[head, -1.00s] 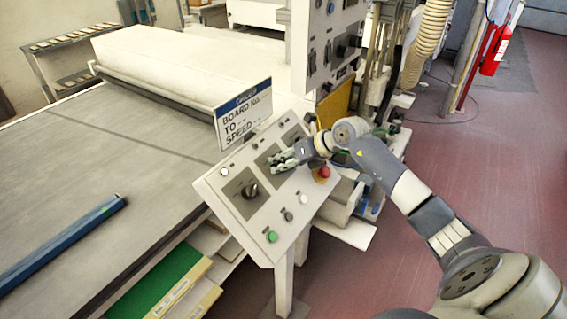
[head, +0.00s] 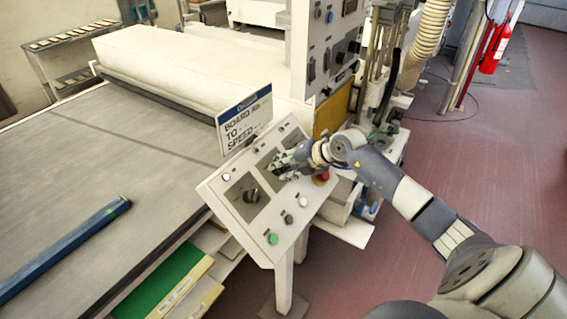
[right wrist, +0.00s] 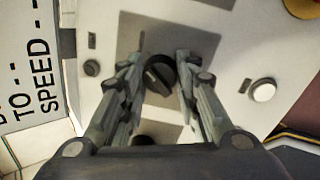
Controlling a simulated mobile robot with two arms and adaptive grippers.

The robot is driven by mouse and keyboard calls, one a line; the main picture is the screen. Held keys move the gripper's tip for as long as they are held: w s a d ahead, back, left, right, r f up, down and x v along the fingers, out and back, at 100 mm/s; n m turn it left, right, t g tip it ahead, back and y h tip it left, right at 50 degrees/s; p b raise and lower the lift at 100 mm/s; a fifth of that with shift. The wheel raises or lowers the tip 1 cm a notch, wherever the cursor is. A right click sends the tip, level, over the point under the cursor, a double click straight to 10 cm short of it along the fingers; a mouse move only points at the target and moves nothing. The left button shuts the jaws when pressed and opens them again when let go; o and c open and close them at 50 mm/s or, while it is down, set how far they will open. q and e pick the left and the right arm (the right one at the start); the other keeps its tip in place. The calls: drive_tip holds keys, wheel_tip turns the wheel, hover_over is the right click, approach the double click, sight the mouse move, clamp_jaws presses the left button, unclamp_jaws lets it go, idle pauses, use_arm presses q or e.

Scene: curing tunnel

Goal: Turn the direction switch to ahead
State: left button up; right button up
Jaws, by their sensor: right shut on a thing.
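The sloped control panel (head: 233,232) has black rotary switches on grey plates. My right gripper (head: 275,168) is at the middle plate and hides most of its switch in the head view. In the right wrist view, this black rotary switch (right wrist: 158,74) sits between the two fingers of my right gripper (right wrist: 155,82), which is shut on it. The switch's bar looks slanted. Its labels are too small to read, so I cannot tell which position it is in. Another black knob (head: 250,195) is on the plate to the left. My left gripper is not in view.
A red stop button (head: 322,178) and a white button (head: 303,201) lie close to my right gripper. A green button (head: 272,238) is lower down. A sign (head: 245,121) stands behind the panel. An upright control box (head: 326,45) rises behind.

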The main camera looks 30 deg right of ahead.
drive_tip(key=shift+m+p, duration=0.3)
drive_tip(key=shift+m, duration=0.3)
drive_tip(key=o, duration=1.1)
drive_tip(key=shift+d, duration=0.1)
drive_tip(key=v, duration=1.2)
drive_tip(key=shift+s, duration=0.1)
